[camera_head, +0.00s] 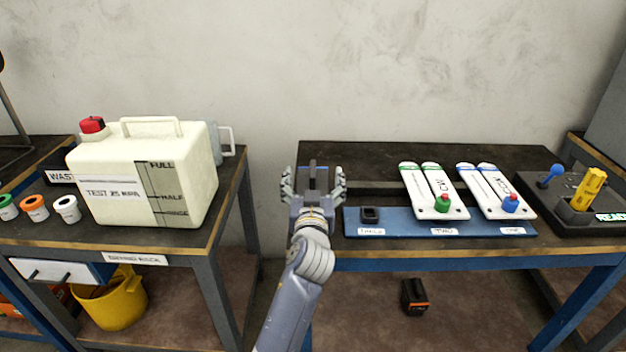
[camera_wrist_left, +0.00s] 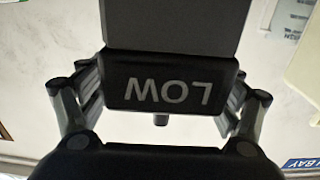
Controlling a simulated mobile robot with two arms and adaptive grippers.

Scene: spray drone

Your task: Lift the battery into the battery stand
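My left gripper (camera_head: 312,185) is in front of the left end of the right-hand table, with a dark block (camera_head: 313,177) between its fingers. In the left wrist view the block is black with an upside-down "LOW" label (camera_wrist_left: 160,94), and the left gripper's fingers (camera_wrist_left: 165,100) press on both its sides. It looks like a battery, but its far part is out of that view. Another black battery-like block with orange marks (camera_head: 415,297) is on the shelf below the table. I cannot tell for sure which thing is the battery stand. My right gripper is not in view.
A black console (camera_head: 570,222) with a yellow device (camera_head: 588,188) stands right. A cream tank (camera_head: 190,190) stands on the left table. A gap separates the tables.

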